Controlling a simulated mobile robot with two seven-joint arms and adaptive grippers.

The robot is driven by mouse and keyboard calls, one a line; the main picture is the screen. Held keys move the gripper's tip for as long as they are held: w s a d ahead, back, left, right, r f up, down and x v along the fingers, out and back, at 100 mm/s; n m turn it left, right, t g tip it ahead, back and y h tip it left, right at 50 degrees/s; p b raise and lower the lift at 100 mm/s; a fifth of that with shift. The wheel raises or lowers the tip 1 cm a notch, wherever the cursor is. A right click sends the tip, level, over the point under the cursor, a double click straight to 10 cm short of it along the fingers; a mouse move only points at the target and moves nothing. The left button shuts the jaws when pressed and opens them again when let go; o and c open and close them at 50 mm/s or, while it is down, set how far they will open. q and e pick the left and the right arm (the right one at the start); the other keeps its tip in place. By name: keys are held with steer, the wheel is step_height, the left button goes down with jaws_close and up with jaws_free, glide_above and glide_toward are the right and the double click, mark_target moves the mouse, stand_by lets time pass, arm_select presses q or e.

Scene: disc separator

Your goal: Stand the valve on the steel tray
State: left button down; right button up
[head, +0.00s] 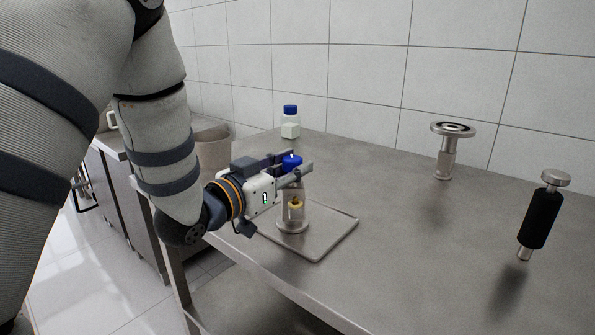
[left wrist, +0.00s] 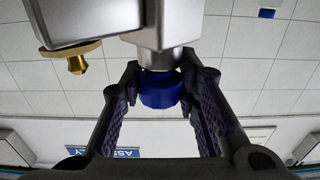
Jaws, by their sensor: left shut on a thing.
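The valve (head: 293,218) is upright, with a steel body, a blue knob on top and a small brass fitting on its side. Its base is at the steel tray (head: 335,238), and I cannot tell whether it touches. My left gripper (head: 296,172) reaches in from the left, its fingers shut on the valve near the blue knob. In the left wrist view, the blue knob (left wrist: 160,92) sits between the fingers (left wrist: 163,76), with the steel body above it in the picture and the brass fitting (left wrist: 78,62) at upper left. My right gripper is not in view.
A white bottle (head: 290,130) with a blue cap stands behind the gripper. A beige bin (head: 214,150) is at left. The table between (head: 400,215) is clear.

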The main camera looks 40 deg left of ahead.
arm_select(q)
steer(key=shift+s+r, duration=0.1)
steer(key=shift+r, duration=0.15)
steer(key=shift+a+f, duration=0.1)
steer(key=shift+f, duration=0.05)
steer(key=c, duration=1.4)
jaws_free()
steer(key=shift+f, duration=0.1)
steer(key=shift+o, duration=0.9)
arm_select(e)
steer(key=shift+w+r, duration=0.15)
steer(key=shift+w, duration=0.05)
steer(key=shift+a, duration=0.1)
arm_select(q)
steer(key=s, duration=0.4)
steer(key=s+p, duration=0.1)
steer(key=s, duration=0.1)
steer(key=shift+s+a+r, duration=0.15)
steer(key=shift+a+r, duration=0.1)
steer(key=shift+r, duration=0.1)
steer(key=s+p, duration=0.1)
steer(key=s, duration=0.1)
steer(key=s+p, duration=0.2)
steer(key=s, duration=0.1)
steer(key=shift+s+a+f, duration=0.15)
steer(key=shift+a+f, duration=0.05)
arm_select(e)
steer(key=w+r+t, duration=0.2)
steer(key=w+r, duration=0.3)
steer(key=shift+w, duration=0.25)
